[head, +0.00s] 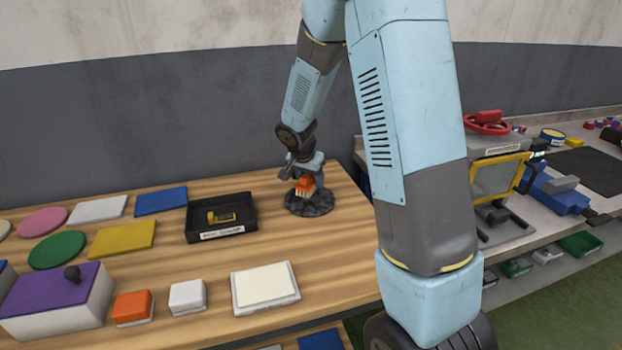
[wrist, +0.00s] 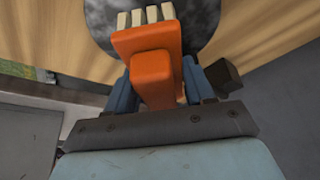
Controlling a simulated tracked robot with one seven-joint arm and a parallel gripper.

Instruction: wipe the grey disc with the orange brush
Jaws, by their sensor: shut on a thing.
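The orange brush (wrist: 150,60) has an orange body and pale bristles. My gripper (head: 306,178) is shut on it, with the blue fingers on both sides of its handle in the wrist view. In the head view the orange brush (head: 304,184) is at the grey disc (head: 312,205), bristles down. The grey disc looks dark and mottled and lies near the right end of the wooden table. In the wrist view the grey disc (wrist: 205,22) lies beyond the bristles. I cannot tell for sure whether the bristles touch it.
A black tray (head: 190,222) with a yellow item stands left of the disc. Coloured discs and plates, a purple-topped box (head: 50,300), an orange block (head: 133,307) and white blocks lie further left and in front. A workbench with a blue vise (head: 555,192) stands at right.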

